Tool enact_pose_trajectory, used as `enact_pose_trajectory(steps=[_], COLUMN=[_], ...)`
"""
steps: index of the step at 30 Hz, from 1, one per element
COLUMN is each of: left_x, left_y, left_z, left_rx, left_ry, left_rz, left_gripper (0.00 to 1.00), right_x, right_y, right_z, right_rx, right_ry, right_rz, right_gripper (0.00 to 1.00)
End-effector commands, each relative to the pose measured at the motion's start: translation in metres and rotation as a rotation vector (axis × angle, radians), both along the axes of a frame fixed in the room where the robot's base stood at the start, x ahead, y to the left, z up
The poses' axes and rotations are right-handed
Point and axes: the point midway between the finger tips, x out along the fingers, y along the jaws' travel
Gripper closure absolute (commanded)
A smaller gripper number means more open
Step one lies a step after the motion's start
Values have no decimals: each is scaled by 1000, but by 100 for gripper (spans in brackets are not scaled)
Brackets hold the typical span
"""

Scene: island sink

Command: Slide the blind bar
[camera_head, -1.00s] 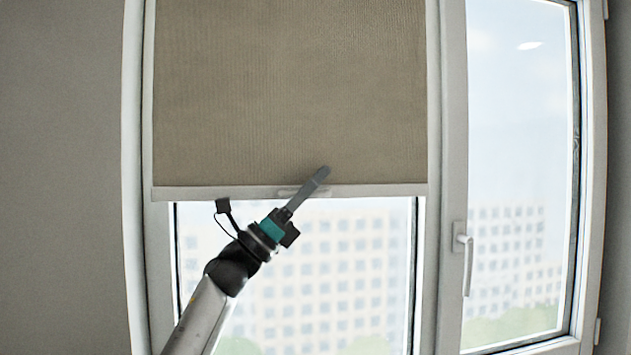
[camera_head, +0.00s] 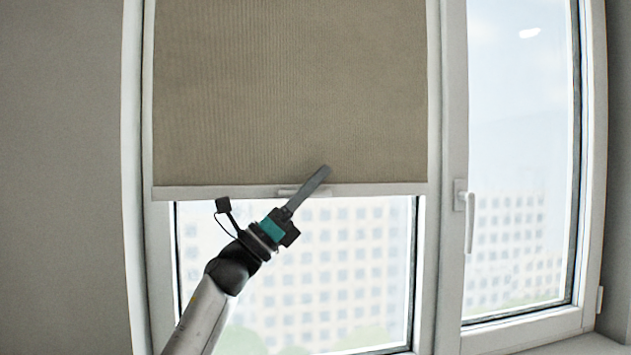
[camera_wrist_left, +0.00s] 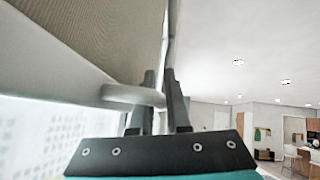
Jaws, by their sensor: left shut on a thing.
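The tan roller blind (camera_head: 290,90) covers the upper part of the left window pane. Its pale blind bar (camera_head: 220,192) runs level along the lower edge, with a small handle (camera_head: 287,192) near the middle. My left gripper (camera_head: 323,171) is at this handle, its fingers reaching up across the bar. In the left wrist view, the handle (camera_wrist_left: 125,95) passes into the space between the fingers of my left gripper (camera_wrist_left: 160,75), which is shut on it. The fingers hide part of the handle in the head view. My right gripper is not in view.
A tall side window (camera_head: 520,150) with a lever handle (camera_head: 470,220) stands to the right. Clear glass (camera_head: 340,260) lies below the bar, down to the lower frame. A grey wall (camera_head: 60,180) is at the left.

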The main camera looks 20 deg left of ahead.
Motion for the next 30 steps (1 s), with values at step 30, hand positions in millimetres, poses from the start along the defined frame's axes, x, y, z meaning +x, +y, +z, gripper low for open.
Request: enact_pose_trajectory(steps=[30], left_x=[-57], left_y=[51], left_z=[-77], left_rx=[1], left_ry=[3], left_rz=[2], left_gripper=[73], right_x=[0], right_y=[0], right_z=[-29], right_rx=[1], right_ry=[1], right_rz=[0], right_gripper=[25])
